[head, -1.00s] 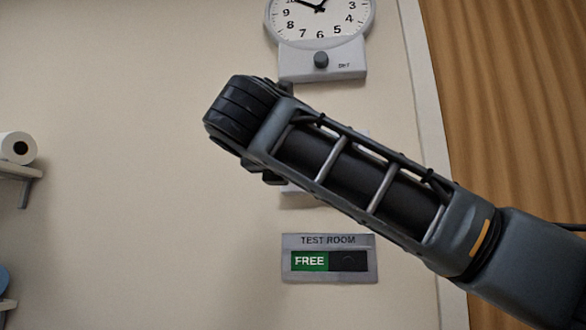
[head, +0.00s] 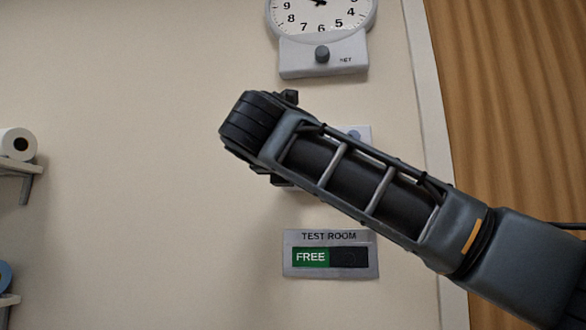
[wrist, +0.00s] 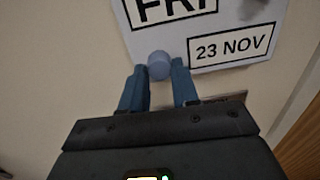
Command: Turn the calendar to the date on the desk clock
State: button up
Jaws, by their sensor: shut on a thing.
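A white calendar (wrist: 236,25) shows in the wrist view with "FRI", partly cut off at the top, and a boxed "23 NOV". A round grey-blue knob (wrist: 159,65) sits at its lower edge. My gripper (wrist: 160,78) has its two blue fingers on either side of the knob and is shut on it. In the head view my arm hides most of the calendar; a pale corner (head: 361,133) shows above the arm. No desk clock is in view. A round wall clock (head: 318,18), cut off at the top, hangs above.
Below the clock face is a grey panel (head: 300,62) with a dark knob. A "TEST ROOM" sign (head: 329,237) reading "FREE" is under my arm. A shelf with a white roll (head: 15,146) is at the far left. Brown wood (head: 510,80) covers the right. The wall left of my arm is bare.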

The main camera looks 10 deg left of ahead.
grip_shut()
jog(key=shift+d+m+y+p, duration=0.1)
jog(key=shift+m+y+p, duration=0.4)
jog(key=shift+m, duration=7.15)
jog(key=shift+d+m+y+p, duration=0.1)
jog(key=shift+m+y+p, duration=0.35)
jog(key=shift+m, duration=7.2)
jog(key=shift+f+m, duration=0.1)
jog(key=shift+m, duration=0.2)
